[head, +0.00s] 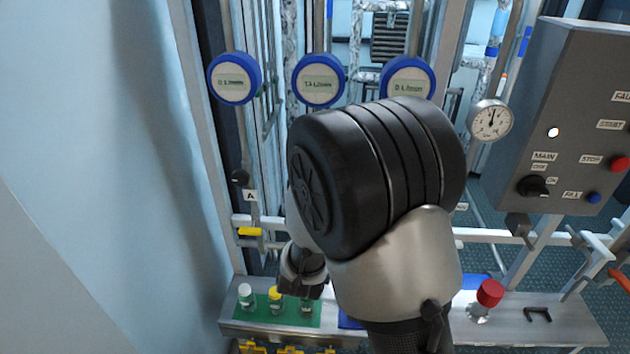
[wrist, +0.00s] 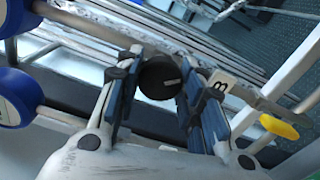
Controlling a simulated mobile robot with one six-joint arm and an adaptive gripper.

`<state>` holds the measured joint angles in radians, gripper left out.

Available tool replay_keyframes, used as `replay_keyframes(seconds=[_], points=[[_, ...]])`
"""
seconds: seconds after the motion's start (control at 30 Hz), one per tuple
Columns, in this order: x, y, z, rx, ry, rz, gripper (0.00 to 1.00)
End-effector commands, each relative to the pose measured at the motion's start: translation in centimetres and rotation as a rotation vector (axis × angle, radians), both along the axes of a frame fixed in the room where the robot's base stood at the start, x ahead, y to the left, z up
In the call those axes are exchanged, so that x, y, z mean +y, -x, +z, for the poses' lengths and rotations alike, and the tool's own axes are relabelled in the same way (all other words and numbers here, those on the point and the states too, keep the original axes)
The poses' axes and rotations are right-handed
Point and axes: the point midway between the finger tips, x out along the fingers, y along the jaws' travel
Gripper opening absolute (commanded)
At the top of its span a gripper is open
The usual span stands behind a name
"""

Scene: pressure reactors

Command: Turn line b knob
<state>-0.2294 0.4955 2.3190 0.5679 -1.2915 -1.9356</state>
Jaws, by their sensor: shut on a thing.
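The line b knob (wrist: 159,77) is a round black knob in the wrist view, with a white label reading B (wrist: 221,86) beside it on the right. My gripper (wrist: 157,88) has its blue-padded fingers on both sides of the knob and is shut on it. In the head view my arm covers the knob, its label and my fingertips. The line A knob (head: 239,177) stands to the left of my arm, above its A label (head: 250,195).
Blue round flow displays hang above: left (head: 234,78), middle (head: 319,80) and right (head: 408,77). A pressure gauge (head: 490,120) and a grey control box (head: 565,115) stand right. A yellow handle (head: 249,231) is left. Vials stand on a green mat (head: 262,312) below.

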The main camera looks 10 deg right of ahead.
Motion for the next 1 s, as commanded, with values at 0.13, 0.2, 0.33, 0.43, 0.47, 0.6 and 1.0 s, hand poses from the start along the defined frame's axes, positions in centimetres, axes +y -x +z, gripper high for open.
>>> replay_keyframes(seconds=[0.13,0.2,0.33,0.43,0.47,0.6,1.0], points=[[-0.01,-0.07,0.20,0.008,0.037,0.000,0.12],[-0.01,-0.07,0.18,0.011,0.048,0.000,0.12],[-0.01,-0.07,0.18,0.014,0.057,0.000,0.12],[-0.01,-0.08,0.17,0.014,0.060,0.000,0.12],[-0.01,-0.08,0.17,0.014,0.060,0.000,0.12],[-0.01,-0.08,0.18,0.014,0.059,-0.001,0.12],[-0.01,-0.04,0.08,0.016,0.058,-0.001,0.56]])
